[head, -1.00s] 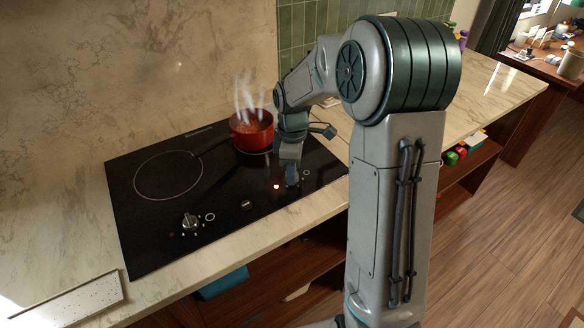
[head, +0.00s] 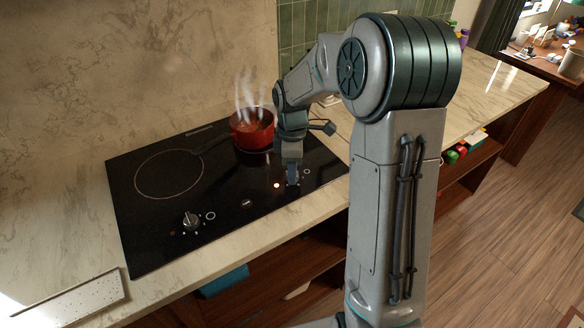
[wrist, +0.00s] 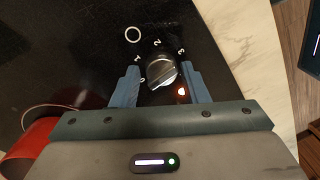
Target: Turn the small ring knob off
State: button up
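The small ring knob (wrist: 161,72) is a round dark-and-silver dial on the black cooktop (head: 150,240), with marks 0 to 3 around it. A small orange-red light (wrist: 182,91) glows beside it and also shows in the head view (head: 277,185). My gripper (wrist: 160,78) is open, with one blue finger on each side of the knob. A thin gap shows between each finger and the knob. In the head view, the gripper (head: 292,174) points down and hides most of the knob. The exact pointer setting is hard to read.
A steaming red pot (head: 252,130) stands on the burner just behind my gripper. A second knob (head: 191,221) is at the cooktop's front left, below the large burner ring (head: 169,174). Marble counter (head: 215,247) runs along the front edge. A speckled board (head: 75,299) lies at left.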

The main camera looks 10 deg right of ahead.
jog(key=shift+r, duration=0.1)
notch_tip(320, 180, up, 14)
jog(key=shift+w+f, duration=0.2)
jog(key=shift+w, duration=0.25)
jog(key=shift+d, duration=0.1)
jog(key=s+f+m+t, duration=0.2)
jog(key=s+m, duration=0.5)
jog(key=s, duration=0.4)
jog(key=s+f+m+t, duration=0.1)
jog(key=s+f+m, duration=0.1)
jog(key=s+m, duration=0.6)
jog(key=s, duration=0.3)
jog(key=shift+s+t, duration=0.35)
jog(key=shift+t, duration=0.05)
jog(key=shift+c, duration=0.3)
dwell(0.4)
